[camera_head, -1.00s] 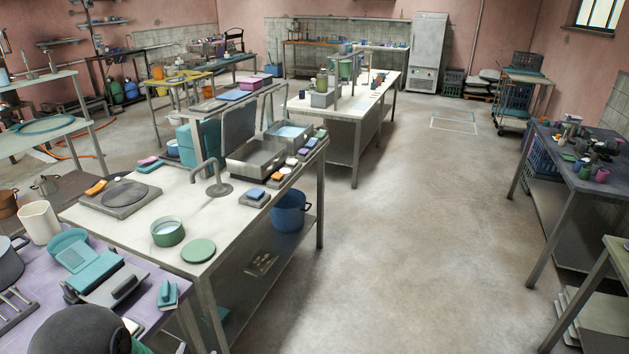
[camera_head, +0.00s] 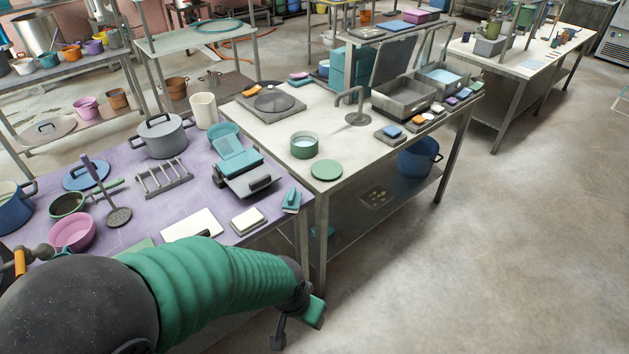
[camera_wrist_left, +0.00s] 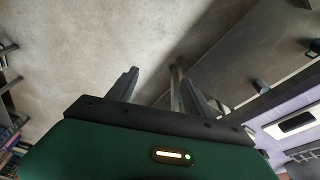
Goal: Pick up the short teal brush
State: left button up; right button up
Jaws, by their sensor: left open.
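A short teal brush (camera_head: 292,197) sits on a small teal pad at the right front corner of the purple table (camera_head: 140,208), next to a grey-and-teal press-like box. My left arm reaches across the front of this table in the head view. My left gripper (camera_head: 297,326) is just off the table's right front corner, below and apart from the brush, over the floor. In the left wrist view my left gripper (camera_wrist_left: 156,84) is open and empty, with floor and a table frame beyond; the brush cannot be made out there. My right gripper is not in view.
A grey box with a teal tray (camera_head: 247,176), a cream block (camera_head: 247,220) and a white board (camera_head: 192,224) lie near the brush. A white table (camera_head: 270,170) with a green lid (camera_head: 326,169) stands close behind. The floor at right is clear.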

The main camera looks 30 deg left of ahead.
aim_at(293, 198)
jog(key=i+u, duration=0.15)
jog(key=u, duration=0.3)
jog(key=i+l+u, duration=0.15)
jog(key=u, duration=0.3)
jog(key=i+l+u, duration=0.1)
jog(key=u, duration=0.35)
jog(key=k+l, duration=0.05)
jog(key=l, duration=0.05)
